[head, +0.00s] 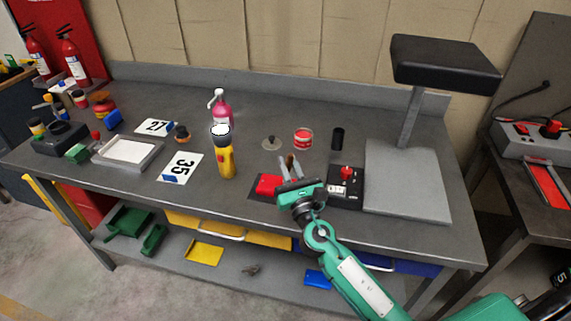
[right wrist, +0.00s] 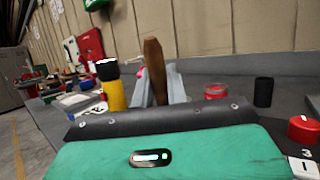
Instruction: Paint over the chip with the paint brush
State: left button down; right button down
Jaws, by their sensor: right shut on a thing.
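My right gripper (head: 289,168) is over the front of the bench, shut on a brown wooden piece that looks like the paint brush handle (right wrist: 155,68). The handle stands upright between the grey fingers in the right wrist view; the bristles are hidden. A red piece (head: 267,184) lies on a dark mat just left of the gripper, partly behind it. I cannot make out the chip. A small red paint pot (head: 303,138) stands behind the gripper, and it also shows in the right wrist view (right wrist: 216,91). My left gripper is not in view.
A yellow torch (head: 227,160) and a pink spray bottle (head: 221,112) stand to the left. A black cylinder (head: 338,138), a red-knobbed box (head: 346,185) and a grey stand with a black pad (head: 445,62) are to the right. A round lid (head: 271,144) lies beside the pot.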

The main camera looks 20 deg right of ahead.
jog(key=shift+w+a, duration=0.1)
jog(key=shift+w+a, duration=0.35)
jog(key=shift+a, duration=0.2)
dwell(0.4)
jog(key=shift+w+a, duration=0.4)
jog(key=shift+a, duration=0.25)
jog(key=shift+d, duration=0.1)
jog(key=shift+s+d, duration=0.45)
jog(key=shift+d, duration=0.1)
jog(key=shift+s+d, duration=0.1)
jog(key=shift+d, duration=0.1)
jog(key=shift+s+d, duration=0.3)
jog(key=shift+d, duration=0.15)
